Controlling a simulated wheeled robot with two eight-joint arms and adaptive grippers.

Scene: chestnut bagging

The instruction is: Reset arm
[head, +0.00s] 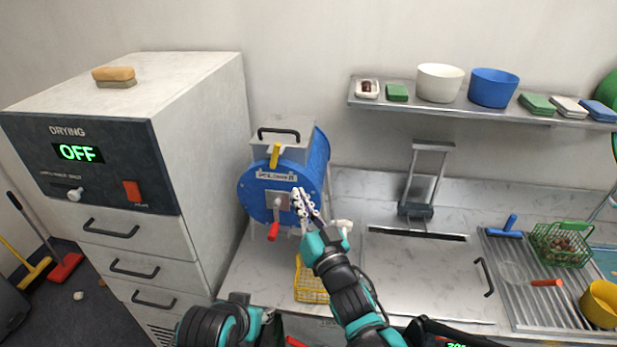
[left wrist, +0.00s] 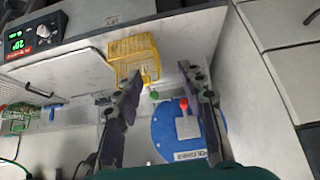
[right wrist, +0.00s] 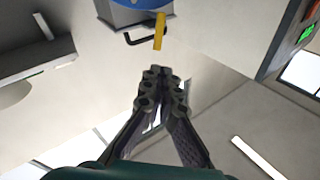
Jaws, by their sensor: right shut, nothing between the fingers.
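My right gripper (head: 301,197) is raised in front of the blue drum machine (head: 257,190), with its fingers together and nothing seen between them. In the right wrist view its fingertips (right wrist: 158,72) meet, and they point toward the yellow lever and blue drum. I cannot tell whether it touches the machine. My left arm is low at the bottom of the head view. In the left wrist view my left gripper (left wrist: 160,75) has its fingers spread, with a yellow basket (left wrist: 135,45) and the upside-down blue drum beyond.
The drying cabinet (head: 200,110), reading OFF, stands at left. A shelf (head: 450,108) with bowls and sponges hangs at right. A green basket (head: 560,245) and a yellow cup (head: 600,303) stand at far right. The middle counter is fairly clear.

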